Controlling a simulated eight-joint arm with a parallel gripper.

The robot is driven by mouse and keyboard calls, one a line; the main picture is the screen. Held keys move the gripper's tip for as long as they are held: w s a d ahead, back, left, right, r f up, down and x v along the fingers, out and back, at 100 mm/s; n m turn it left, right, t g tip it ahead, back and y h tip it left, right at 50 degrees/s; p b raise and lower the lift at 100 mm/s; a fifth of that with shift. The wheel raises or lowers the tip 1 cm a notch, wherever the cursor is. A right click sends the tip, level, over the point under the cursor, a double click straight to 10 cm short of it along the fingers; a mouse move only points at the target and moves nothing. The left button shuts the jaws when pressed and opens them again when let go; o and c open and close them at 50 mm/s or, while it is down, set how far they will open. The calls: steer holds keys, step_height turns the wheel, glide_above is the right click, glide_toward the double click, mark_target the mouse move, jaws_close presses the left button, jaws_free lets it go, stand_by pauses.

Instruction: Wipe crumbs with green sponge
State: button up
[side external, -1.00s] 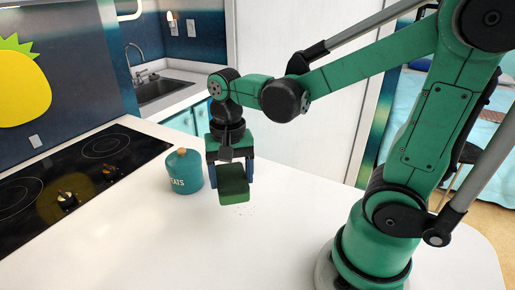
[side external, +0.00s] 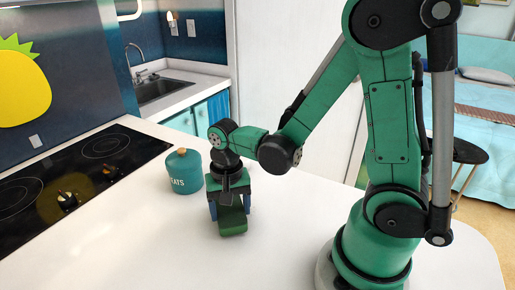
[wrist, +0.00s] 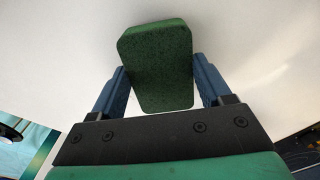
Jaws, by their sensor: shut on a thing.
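The green sponge (side external: 233,223) is a block with a dark green top face and a lighter green edge. My gripper (side external: 230,208) is shut on it, with a blue finger at each side. The sponge is low over the white counter (side external: 310,225), and I cannot tell for sure whether it touches. In the wrist view the sponge (wrist: 157,65) sits between the two fingers and extends past their tips. No crumbs show now in either view; the sponge and gripper hide part of the counter.
A teal lidded jar (side external: 184,172) stands just left of my gripper. The black cooktop (side external: 75,180) with knobs lies further left, and a sink (side external: 163,90) is at the back. The counter's front and right of the sponge are clear.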

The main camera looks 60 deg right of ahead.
steer(key=shift+d+f, duration=0.25)
steer(key=shift+d+r, duration=0.1)
steer(key=shift+d, duration=0.3)
steer(key=shift+c, duration=0.5)
steer(key=shift+d+f, duration=0.25)
steer(key=shift+d, duration=2.8)
steer(key=shift+a, duration=3.65)
steer(key=shift+a+r, duration=0.1)
steer(key=shift+r, duration=3.95)
